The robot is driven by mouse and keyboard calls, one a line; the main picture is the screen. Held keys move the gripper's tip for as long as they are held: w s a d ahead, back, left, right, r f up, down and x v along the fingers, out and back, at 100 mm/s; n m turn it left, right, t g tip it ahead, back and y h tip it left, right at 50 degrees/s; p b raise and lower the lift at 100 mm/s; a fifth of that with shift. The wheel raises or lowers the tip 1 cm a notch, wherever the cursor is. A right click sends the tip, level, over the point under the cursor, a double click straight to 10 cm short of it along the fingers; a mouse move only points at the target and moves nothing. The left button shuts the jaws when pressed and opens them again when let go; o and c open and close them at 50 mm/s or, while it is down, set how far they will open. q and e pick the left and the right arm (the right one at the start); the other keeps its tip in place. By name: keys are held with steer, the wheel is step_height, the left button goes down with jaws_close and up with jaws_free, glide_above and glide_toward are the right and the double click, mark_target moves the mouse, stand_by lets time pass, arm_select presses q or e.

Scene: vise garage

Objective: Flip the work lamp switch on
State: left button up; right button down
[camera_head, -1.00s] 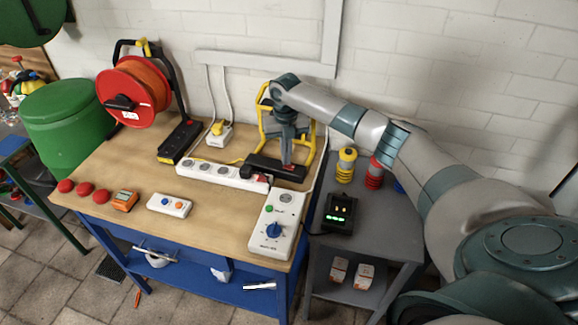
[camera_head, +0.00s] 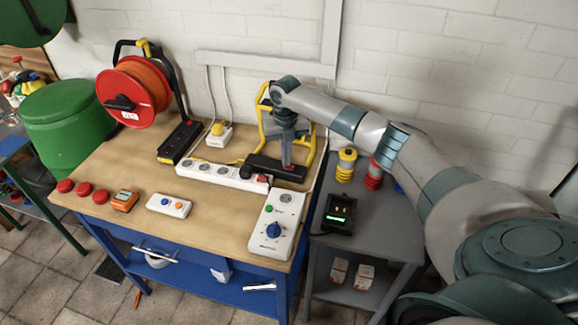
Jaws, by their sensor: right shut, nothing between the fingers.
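The work lamp (camera_head: 264,103) has a yellow tubular frame and stands at the back right of the wooden bench. Its dark base (camera_head: 262,165) lies in front of the frame, with a small red switch (camera_head: 289,168) at the right part. My right gripper (camera_head: 287,164) points down from above, shut and empty, with its tips at or just above the red switch. I cannot tell whether they touch it. My right wrist hides most of the lamp's middle, so I cannot see whether it is lit. My left gripper is not in view.
A white power strip (camera_head: 215,174) lies just in front of the lamp. A white control box (camera_head: 272,230) with a blue knob is at the bench's front right. A red cable reel (camera_head: 135,90) stands at the back left. A grey side table (camera_head: 385,215) holds a charger (camera_head: 340,213) and spools.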

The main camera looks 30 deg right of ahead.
steer(key=shift+r+p, duration=0.55)
steer(key=shift+p, duration=0.1)
steer(key=shift+r+p, duration=2.3)
steer(key=shift+r, duration=0.55)
steer(key=shift+a, duration=0.1)
